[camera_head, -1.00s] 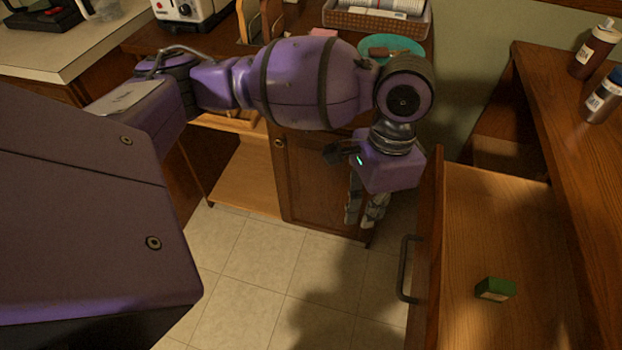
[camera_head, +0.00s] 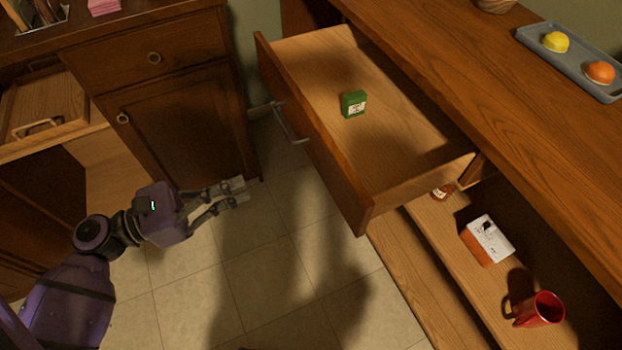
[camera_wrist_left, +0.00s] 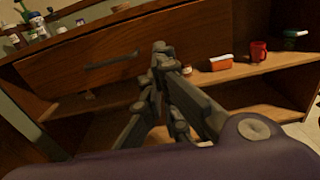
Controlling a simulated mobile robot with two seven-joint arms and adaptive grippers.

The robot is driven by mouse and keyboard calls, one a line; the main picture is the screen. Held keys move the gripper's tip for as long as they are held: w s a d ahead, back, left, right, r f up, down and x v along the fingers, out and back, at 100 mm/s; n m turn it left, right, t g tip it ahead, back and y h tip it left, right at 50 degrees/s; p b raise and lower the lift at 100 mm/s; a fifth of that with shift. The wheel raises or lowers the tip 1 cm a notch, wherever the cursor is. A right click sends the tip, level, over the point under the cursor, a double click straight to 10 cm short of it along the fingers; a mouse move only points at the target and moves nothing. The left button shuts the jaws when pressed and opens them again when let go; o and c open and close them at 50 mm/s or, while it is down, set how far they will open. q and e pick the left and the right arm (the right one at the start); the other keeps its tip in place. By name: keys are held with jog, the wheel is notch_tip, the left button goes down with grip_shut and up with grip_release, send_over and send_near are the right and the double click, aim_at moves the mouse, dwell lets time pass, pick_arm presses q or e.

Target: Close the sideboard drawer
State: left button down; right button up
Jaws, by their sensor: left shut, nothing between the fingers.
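The sideboard drawer (camera_head: 400,112) is pulled well out of the wooden sideboard (camera_head: 500,100) in the head view. A small green box (camera_head: 353,104) stands inside it. The drawer's bar handle (camera_head: 290,122) is on its front, which faces left. My left gripper (camera_head: 240,190) is shut and empty, left of the drawer front and apart from it. In the left wrist view the shut fingers (camera_wrist_left: 160,50) point toward the drawer front (camera_wrist_left: 50,75), with the handle (camera_wrist_left: 112,62) left of the fingertips. My right gripper is not in view.
Below the drawer, an open shelf holds a white and orange box (camera_head: 488,240), a red mug (camera_head: 538,310) and a small bottle (camera_head: 443,191). A tray (camera_head: 570,62) with yellow and orange fruit sits on top. Another cabinet (camera_head: 165,95) stands at left. Tiled floor (camera_head: 270,260) is clear between.

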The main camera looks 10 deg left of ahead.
aim_at(400, 134)
pick_arm(q)
jog(key=shift+n, duration=0.3)
jog(key=x, duration=0.9)
jog(key=w+x, duration=0.1)
jog(key=x, duration=0.4)
jog(key=shift+a+f, duration=0.1)
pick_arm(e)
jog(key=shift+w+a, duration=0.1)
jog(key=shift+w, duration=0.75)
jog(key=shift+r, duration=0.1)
